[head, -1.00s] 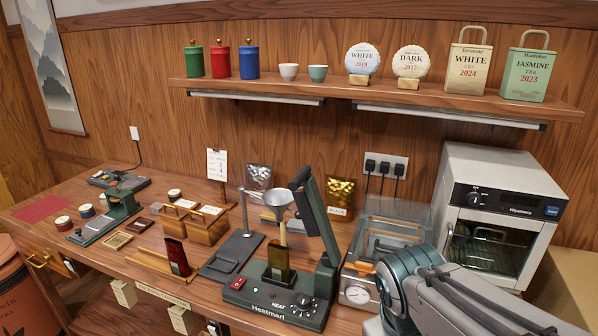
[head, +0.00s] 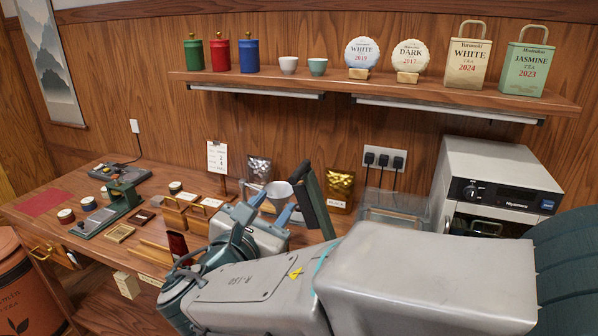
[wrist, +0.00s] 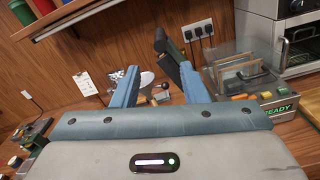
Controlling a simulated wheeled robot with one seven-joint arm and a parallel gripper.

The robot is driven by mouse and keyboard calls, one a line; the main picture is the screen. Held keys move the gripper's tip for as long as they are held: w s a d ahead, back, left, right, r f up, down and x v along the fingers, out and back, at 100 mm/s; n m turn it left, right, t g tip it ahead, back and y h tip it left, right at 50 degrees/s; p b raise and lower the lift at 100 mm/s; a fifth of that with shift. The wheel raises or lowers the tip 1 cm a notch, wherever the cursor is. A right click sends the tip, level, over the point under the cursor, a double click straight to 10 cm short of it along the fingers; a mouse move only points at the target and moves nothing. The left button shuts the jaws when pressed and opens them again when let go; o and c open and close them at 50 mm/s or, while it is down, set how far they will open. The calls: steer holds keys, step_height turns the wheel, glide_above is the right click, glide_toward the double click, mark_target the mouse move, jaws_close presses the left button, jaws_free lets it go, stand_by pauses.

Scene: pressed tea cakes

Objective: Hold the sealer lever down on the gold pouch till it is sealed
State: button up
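The sealer's dark lever (head: 314,200) stands raised and tilted in the head view. It also shows in the wrist view (wrist: 172,58), just beyond my right-hand finger. My gripper (head: 270,200) is open, its two blue fingers apart with nothing seen held between them; it also shows in the wrist view (wrist: 157,84). Whether a finger touches the lever I cannot tell. The sealer's base and the pouch in it are hidden behind my arm in the head view. Another gold pouch (head: 340,188), labelled BLACK, stands at the back of the table.
A metal funnel (head: 279,190) on a stand and a silver pouch (head: 259,169) are close to my fingers. A clear-lidded machine (wrist: 240,76) is right of the lever, near a green READY display (wrist: 278,110). An oven (head: 500,185) stands at the right. The shelf (head: 330,85) hangs above.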

mark_target(300, 173)
steer(key=p+x, duration=0.3)
steer(key=x, duration=1)
steer(key=shift+w+d, duration=0.1)
steer(key=shift+w, duration=0.25)
jaws_close()
